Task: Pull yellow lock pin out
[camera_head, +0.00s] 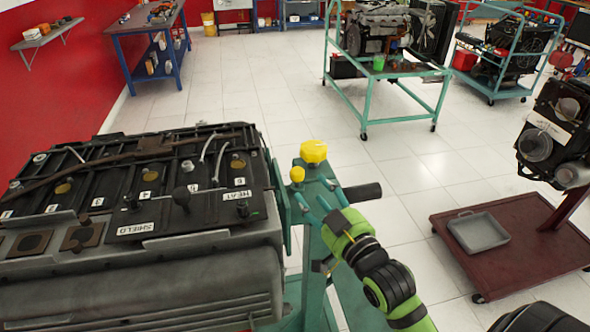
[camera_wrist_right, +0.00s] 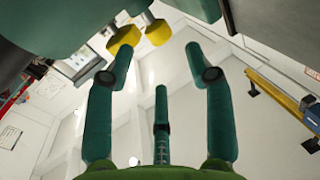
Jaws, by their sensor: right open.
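Two yellow knobs top the teal stand beside the engine: a larger, faceted one (camera_head: 313,152) and a smaller one (camera_head: 297,174) just left of and below it. I cannot tell which is the lock pin. My right gripper (camera_head: 319,203) is below the knobs, at the stand, with its fingers spread. In the right wrist view the open fingers (camera_wrist_right: 158,50) point up toward both knobs, one yellow knob (camera_wrist_right: 123,39) near the left fingertip and the other (camera_wrist_right: 157,33) above the gap. Nothing is between the fingers. My left gripper is out of view.
The engine block (camera_head: 140,190) fills the left side, close to the stand. A dark handle (camera_head: 362,192) sticks out right of the stand. A red cart (camera_head: 510,255) with a grey tray (camera_head: 478,232) stands at the right.

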